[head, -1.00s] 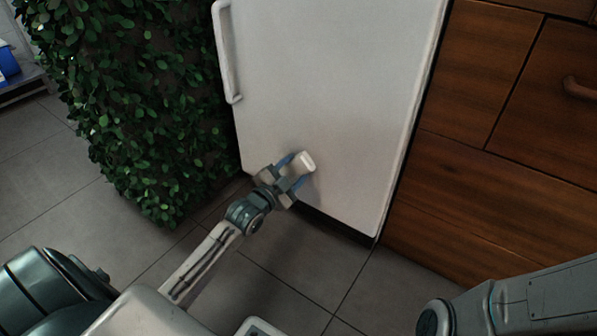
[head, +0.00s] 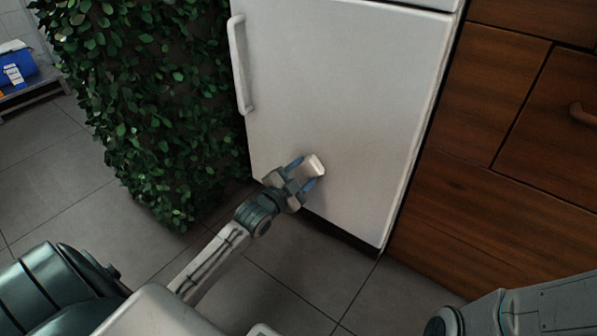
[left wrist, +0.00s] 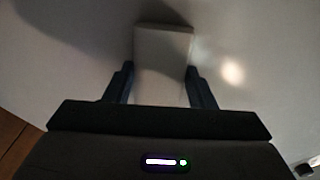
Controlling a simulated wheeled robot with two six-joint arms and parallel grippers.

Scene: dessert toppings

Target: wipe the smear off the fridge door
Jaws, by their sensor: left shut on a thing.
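The white fridge door (head: 340,90) stands ahead, closed, with its vertical handle (head: 241,65) on the left side. My left gripper (head: 308,175) is low in front of the door, shut on a white block-shaped wiper (head: 316,164). In the left wrist view the wiper (left wrist: 162,62) sits between the two dark fingers, its far end at or close to the pale door surface; I cannot tell if it touches. I cannot make out a smear on the door in either view. My right gripper is not in view; only part of my right arm shows at lower right.
A leafy green hedge wall (head: 140,100) stands left of the fridge. Wooden cabinets (head: 510,120) with a handle stand right of it. A blue container (head: 17,66) sits on a low shelf at far left. Grey tiled floor (head: 80,200) is open in front.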

